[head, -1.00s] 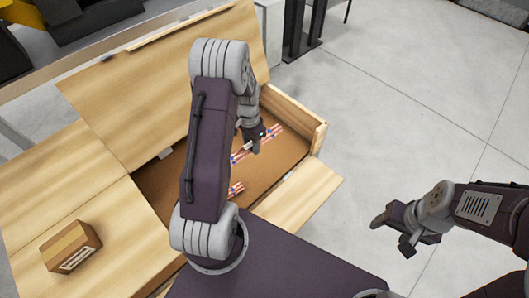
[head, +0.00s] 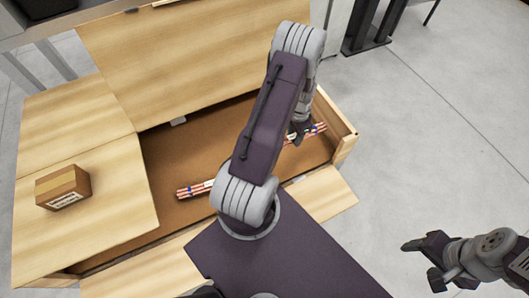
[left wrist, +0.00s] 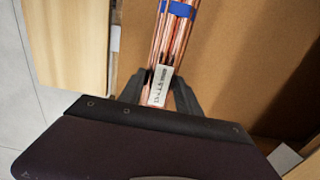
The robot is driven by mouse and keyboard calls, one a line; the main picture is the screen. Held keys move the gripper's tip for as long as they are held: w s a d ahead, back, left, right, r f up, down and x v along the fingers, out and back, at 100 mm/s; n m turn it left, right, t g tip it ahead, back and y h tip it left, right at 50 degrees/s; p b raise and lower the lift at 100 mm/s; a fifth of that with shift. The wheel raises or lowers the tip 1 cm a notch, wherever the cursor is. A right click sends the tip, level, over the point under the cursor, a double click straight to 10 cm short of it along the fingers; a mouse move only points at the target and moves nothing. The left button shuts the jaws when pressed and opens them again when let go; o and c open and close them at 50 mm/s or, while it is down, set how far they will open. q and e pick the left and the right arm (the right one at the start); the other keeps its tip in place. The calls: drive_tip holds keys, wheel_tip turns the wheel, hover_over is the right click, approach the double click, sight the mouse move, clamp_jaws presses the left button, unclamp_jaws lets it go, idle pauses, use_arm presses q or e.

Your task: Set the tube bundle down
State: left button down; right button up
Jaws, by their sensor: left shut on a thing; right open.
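The tube bundle (head: 197,188) is a long set of copper tubes with blue bands. It lies slantwise over the inside of the open wooden box (head: 343,150); my left arm hides its middle. In the left wrist view the bundle (left wrist: 174,38) runs up from between my left fingers, with a white label on it. My left gripper (head: 299,134) is shut on the bundle, also in the left wrist view (left wrist: 165,88). I cannot tell whether the bundle touches the box's brown floor (head: 170,160). My right gripper (head: 420,262) is open and empty, outside the box at the right.
A small cardboard carton (head: 62,187) sits on a closed flap at the left. Large flaps (head: 190,60) and a narrow front flap (head: 322,196) edge the opening. A dark stand (head: 368,28) is behind the box. The grey floor at right is clear.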

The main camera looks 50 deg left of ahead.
use_arm(q)
hover_over(291, 154)
wheel_tip(291, 154, down, 6)
drive_tip(key=shift+w+a+f+b, duration=0.1)
drive_tip(key=shift+b, duration=0.35)
wheel_tip(291, 154, down, 3)
drive_tip(key=shift+f+b, duration=0.1)
drive_tip(key=shift+b, duration=0.2)
drive_tip(key=shift+f, duration=0.25)
drive_tip(key=shift+f, duration=0.15)
drive_tip(key=c, duration=0.8)
unclamp_jaws()
drive_tip(key=shift+c, duration=0.2)
